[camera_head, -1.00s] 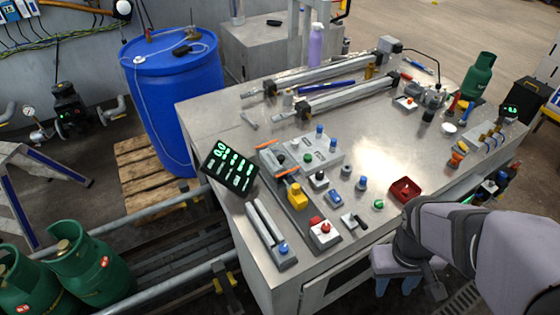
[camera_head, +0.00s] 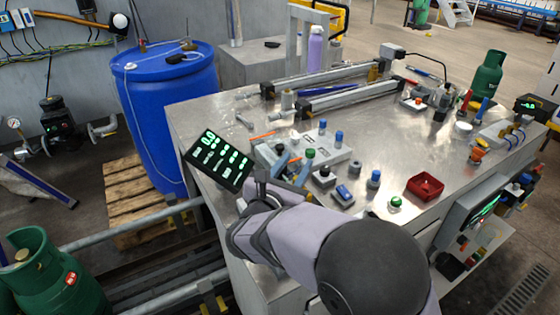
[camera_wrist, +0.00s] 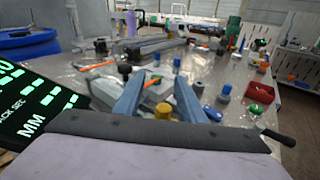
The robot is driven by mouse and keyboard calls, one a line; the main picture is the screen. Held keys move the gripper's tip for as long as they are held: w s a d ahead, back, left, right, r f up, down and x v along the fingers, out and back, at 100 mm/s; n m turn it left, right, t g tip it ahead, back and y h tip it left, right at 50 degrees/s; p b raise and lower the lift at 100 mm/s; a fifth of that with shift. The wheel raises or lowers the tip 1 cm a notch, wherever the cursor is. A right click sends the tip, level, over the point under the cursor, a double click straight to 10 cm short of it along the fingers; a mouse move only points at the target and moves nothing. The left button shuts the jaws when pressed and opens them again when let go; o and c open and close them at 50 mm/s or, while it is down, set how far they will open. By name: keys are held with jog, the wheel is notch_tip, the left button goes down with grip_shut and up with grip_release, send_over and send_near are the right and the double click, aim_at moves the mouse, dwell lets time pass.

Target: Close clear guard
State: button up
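I cannot make out a clear guard for certain in either view. My gripper (camera_head: 291,168) is over the left front of the metal bench, among the control blocks. In the wrist view its two blue fingers (camera_wrist: 158,98) are spread apart, with no object clearly held. A pale grey control panel (camera_head: 325,150) with blue and green buttons lies just beyond the fingers. A yellow part (camera_wrist: 163,109) shows low between the fingers. My arm hides the front left bench corner in the head view, including the block with a red knob seen earlier.
A black display with green digits (camera_head: 218,160) stands close left of my gripper. A blue button block (camera_head: 343,195), green button (camera_head: 395,202) and red tray (camera_head: 425,187) lie to the right. Two long rails (camera_head: 340,88) cross the back.

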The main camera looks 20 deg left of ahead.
aim_at(279, 149)
jog(key=a+n, duration=0.1)
jog(key=a, duration=0.1)
jog(key=a+t+y, duration=0.1)
jog(key=s+a+n+y, duration=0.1)
jog(key=a, duration=0.1)
jog(key=shift+a+r+n+b, duration=0.25)
jog(key=shift+a+n+b, duration=0.05)
jog(key=shift+a, duration=0.05)
jog(key=shift+w+r, duration=0.1)
jog(key=shift+w, duration=0.25)
jog(key=shift+w+d+p, duration=0.1)
jog(key=shift+w+p, duration=1.2)
jog(key=shift+w, duration=2.05)
grip_shut()
